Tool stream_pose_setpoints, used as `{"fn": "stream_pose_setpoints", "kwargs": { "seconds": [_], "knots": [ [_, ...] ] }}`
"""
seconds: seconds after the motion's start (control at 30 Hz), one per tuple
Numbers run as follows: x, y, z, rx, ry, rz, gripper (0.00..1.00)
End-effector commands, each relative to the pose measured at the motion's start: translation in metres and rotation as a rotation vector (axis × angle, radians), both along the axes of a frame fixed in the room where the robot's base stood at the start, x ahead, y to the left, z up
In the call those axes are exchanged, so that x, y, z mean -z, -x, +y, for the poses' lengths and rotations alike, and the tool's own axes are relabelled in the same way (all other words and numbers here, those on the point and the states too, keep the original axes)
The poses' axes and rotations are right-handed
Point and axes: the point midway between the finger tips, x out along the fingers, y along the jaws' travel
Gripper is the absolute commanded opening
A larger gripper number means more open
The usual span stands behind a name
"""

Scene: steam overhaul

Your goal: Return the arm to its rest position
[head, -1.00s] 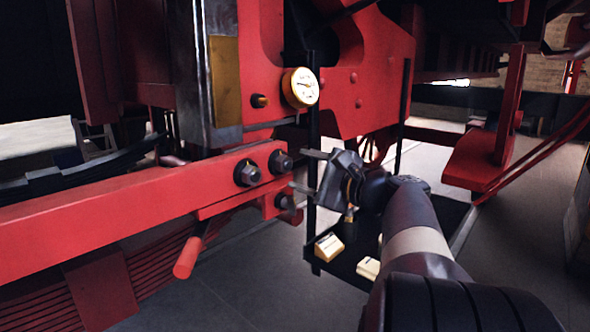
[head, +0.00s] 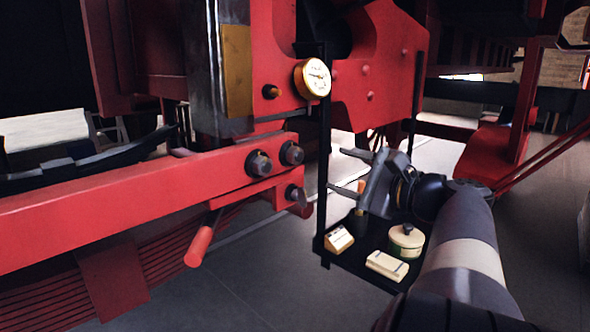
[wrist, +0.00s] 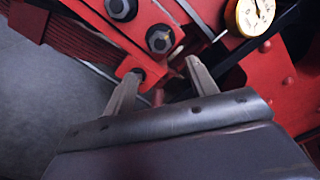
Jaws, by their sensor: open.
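My gripper (head: 345,171) is open and empty in the head view, its two fingers pointing left toward the red locomotive frame. It is apart from the red beam (head: 130,185) and its dark bolts (head: 258,163). In the wrist view, my gripper (wrist: 158,78) shows two spread fingers with nothing between them. The beam's bolts (wrist: 159,39) lie beyond the fingertips. My arm reaches in from the lower right of the head view.
A black tray stand (head: 352,258) below my gripper holds a green-and-cream canister (head: 406,241) and two small boxes (head: 386,265). Its dark upright (head: 323,150) stands near the fingertips. A round gauge (head: 312,78) is on the red frame. Open floor lies at the right.

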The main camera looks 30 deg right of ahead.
Motion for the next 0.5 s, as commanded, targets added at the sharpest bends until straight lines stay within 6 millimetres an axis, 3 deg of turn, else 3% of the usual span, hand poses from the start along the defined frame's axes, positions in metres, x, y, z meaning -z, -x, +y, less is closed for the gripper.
{"fn": "stream_pose_setpoints", "kwargs": {
  "seconds": [0.17, 0.5],
  "knots": [
    [-0.001, -0.015, 0.006, -0.004, 0.000, 0.000, 0.55],
    [-0.001, -0.066, 0.025, -0.004, 0.001, -0.001, 0.55]
  ]
}}
